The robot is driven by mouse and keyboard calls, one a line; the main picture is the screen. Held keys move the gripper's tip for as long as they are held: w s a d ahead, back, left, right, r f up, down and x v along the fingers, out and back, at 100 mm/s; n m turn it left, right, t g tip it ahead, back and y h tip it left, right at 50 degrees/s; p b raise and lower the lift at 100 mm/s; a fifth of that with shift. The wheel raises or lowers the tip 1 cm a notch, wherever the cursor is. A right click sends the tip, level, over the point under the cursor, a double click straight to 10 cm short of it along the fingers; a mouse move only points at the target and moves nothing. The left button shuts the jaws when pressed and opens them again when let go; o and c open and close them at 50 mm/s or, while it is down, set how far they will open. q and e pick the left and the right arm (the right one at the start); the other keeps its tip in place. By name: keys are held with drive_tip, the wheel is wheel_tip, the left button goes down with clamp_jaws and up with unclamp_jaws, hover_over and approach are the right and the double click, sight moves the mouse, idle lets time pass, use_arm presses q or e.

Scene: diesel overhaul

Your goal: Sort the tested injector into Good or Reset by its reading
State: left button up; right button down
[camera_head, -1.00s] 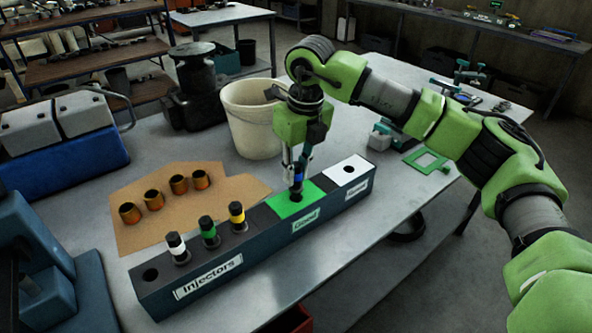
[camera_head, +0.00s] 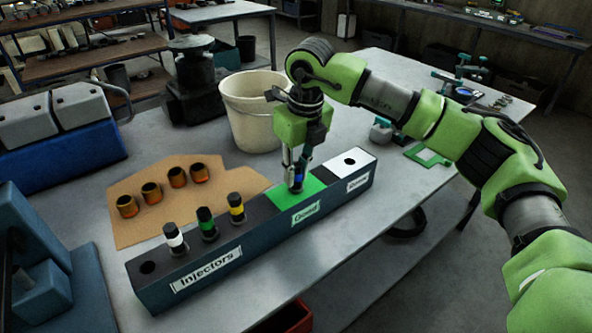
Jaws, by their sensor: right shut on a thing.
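A long dark rack (camera_head: 160,293) labelled Injectors stands on the table. Its green Good section (camera_head: 306,188) and white section (camera_head: 347,161) with an open hole lie toward the right end; the white section's label is too small to read surely. My right gripper (camera_head: 296,183) is shut on a blue-banded injector (camera_head: 298,173), upright over the green section. The injector's lower part is low at the green surface, its hole hidden. White-banded (camera_head: 174,238), green-banded (camera_head: 207,223) and yellow-banded (camera_head: 237,208) injectors stand in the Injectors section. My left gripper is not in view.
A cardboard sheet (camera_head: 150,222) with several copper-coloured sleeves lies behind the rack. A cream bucket (camera_head: 252,110) stands behind the gripper. A blue machine (camera_head: 60,270) is at left. A green frame (camera_head: 428,156) lies to the right.

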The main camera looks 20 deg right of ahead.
idle(0.3)
drive_tip(key=c, duration=1.4)
unclamp_jaws()
drive_tip(key=shift+c, duration=0.2)
drive_tip(key=shift+r, duration=0.15)
drive_tip(key=shift+r+p, duration=2)
drive_tip(key=shift+r, duration=1.45)
drive_tip(key=shift+f, duration=0.1)
